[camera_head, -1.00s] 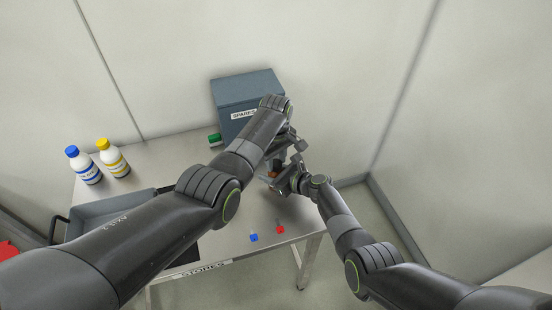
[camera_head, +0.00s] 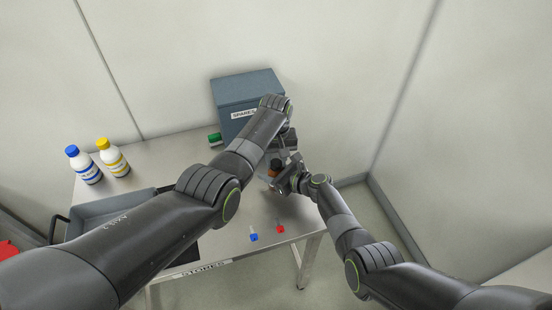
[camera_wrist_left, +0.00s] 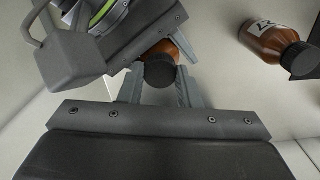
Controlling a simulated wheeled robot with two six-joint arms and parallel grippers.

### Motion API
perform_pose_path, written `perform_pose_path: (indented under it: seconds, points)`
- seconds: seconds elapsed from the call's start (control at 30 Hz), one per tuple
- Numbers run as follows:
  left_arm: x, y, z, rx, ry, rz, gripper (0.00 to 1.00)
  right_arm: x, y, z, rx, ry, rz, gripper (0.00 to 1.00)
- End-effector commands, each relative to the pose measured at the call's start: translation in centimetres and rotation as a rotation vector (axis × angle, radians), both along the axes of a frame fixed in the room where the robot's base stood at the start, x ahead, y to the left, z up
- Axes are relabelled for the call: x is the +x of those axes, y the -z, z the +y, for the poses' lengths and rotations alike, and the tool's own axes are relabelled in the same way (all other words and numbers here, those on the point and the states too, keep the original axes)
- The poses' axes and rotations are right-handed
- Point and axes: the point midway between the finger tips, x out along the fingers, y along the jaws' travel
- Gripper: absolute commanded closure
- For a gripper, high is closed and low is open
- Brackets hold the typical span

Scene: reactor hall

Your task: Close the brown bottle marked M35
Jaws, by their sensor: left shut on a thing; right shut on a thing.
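A brown bottle (camera_wrist_left: 171,47) with a black cap (camera_wrist_left: 160,74) shows in the left wrist view. Its marking is hidden, so I cannot read whether it is M35. My left gripper (camera_wrist_left: 160,82) is shut on the black cap, one finger on each side. My right gripper (camera_head: 279,182) is shut on the brown bottle, coming in from the upper left in the left wrist view. In the head view a small part of the brown bottle (camera_head: 273,171) shows between my grippers. Whether the cap is fully seated I cannot tell.
A second brown bottle (camera_wrist_left: 268,42) with a black cap is at right in the left wrist view. A SPARES box (camera_head: 247,97), a green item (camera_head: 214,139), blue-capped (camera_head: 84,166) and yellow-capped (camera_head: 113,158) bottles and a grey tray (camera_head: 100,211) are on the table.

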Motion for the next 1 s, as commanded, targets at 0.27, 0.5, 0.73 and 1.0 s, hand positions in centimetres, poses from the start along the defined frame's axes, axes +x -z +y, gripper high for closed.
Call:
perform_pose_path:
  seconds: [0.27,0.5,0.73,1.0]
  points:
    - [0.0,0.0,0.0,0.0,-0.003,-0.001,0.58,0.0,0.0,0.0,0.0,0.0,0.0,1.0]
    - [0.0,0.0,0.0,0.0,-0.003,0.0,0.48,0.0,0.0,0.0,0.0,0.0,0.0,1.0]
    - [0.1,-1.2,0.0,-0.002,-0.004,-0.003,0.48,0.0,0.0,0.0,0.0,0.0,0.0,1.0]
    - [0.0,-4.3,0.0,0.0,-0.003,-0.001,0.48,0.0,0.0,0.0,0.0,0.0,0.0,1.0]
